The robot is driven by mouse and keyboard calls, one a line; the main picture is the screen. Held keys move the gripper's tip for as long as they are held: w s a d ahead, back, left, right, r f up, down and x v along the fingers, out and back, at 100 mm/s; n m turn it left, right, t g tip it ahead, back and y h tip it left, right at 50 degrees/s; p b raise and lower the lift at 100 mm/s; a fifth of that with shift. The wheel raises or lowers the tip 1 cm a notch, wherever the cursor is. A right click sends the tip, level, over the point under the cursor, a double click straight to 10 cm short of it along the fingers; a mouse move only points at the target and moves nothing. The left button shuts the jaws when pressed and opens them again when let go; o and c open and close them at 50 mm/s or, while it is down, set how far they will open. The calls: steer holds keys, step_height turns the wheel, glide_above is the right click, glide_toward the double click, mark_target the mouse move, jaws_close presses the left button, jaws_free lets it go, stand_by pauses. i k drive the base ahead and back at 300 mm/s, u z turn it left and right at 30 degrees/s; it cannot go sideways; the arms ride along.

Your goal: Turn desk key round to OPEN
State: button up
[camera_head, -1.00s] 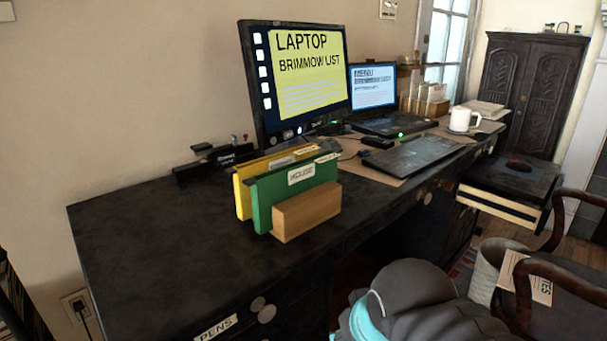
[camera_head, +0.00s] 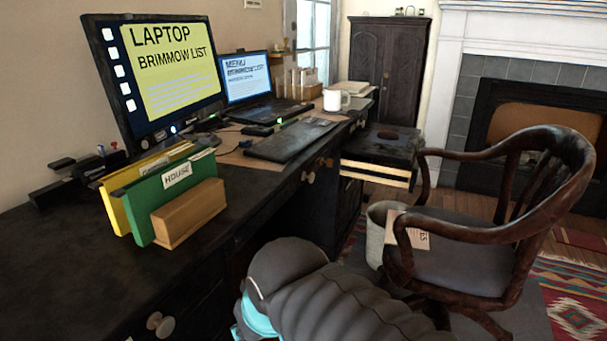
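The dark desk (camera_head: 70,265) runs along the wall from the lower left to the back. Round light knobs show on its front, one at the lower left (camera_head: 160,324) and one further back (camera_head: 308,177). I cannot make out a key or an OPEN mark on the desk. My arm, dark grey and ribbed with a light blue band, shows at the bottom middle. My gripper is not in view.
A file holder (camera_head: 188,212) with green and yellow folders, a monitor (camera_head: 165,75), a laptop (camera_head: 262,108), a keyboard (camera_head: 290,140) and a white mug (camera_head: 336,100) stand on the desk. A wooden chair (camera_head: 470,235) and a bin (camera_head: 380,232) stand to the right.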

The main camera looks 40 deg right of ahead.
mark_target(330, 161)
steer(key=u, duration=0.1)
steer(key=k, duration=1)
steer(key=z, duration=1.4)
steer(key=i, duration=1.2)
steer(key=u, duration=1.15)
steer(key=i, duration=0.85)
steer(key=u, duration=0.15)
